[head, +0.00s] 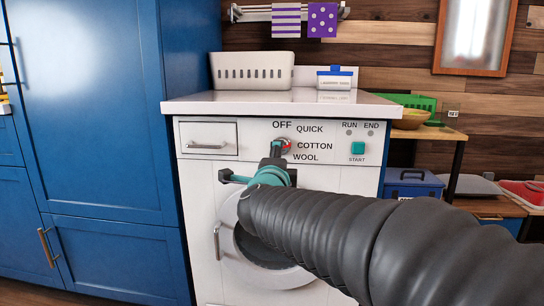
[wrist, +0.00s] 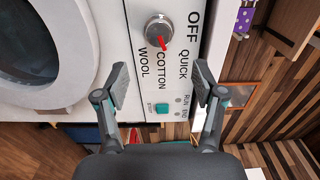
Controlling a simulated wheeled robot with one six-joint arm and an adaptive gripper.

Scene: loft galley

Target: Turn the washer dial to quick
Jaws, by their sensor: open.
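The washer (head: 196,215) is white, with its control panel along the top front. Its dial (wrist: 158,29) is a round silver knob with a red pointer, which points roughly at the COTTON label (wrist: 160,70). In the head view the dial (head: 283,145) is partly hidden by my gripper. The QUICK label (wrist: 182,64) lies between OFF and COTTON. My gripper (wrist: 160,82) is open and empty, in front of the panel. In the wrist view the dial lies beyond the fingertips, not between them. In the head view my gripper (head: 251,163) is just below and left of the dial.
A drawer (head: 208,138) with a handle is left of the dial. The green start button (head: 357,148) is on its right. The round door (head: 225,245) is below. A white basket (head: 252,71) stands on the top. A tall blue cabinet (head: 95,110) stands at left.

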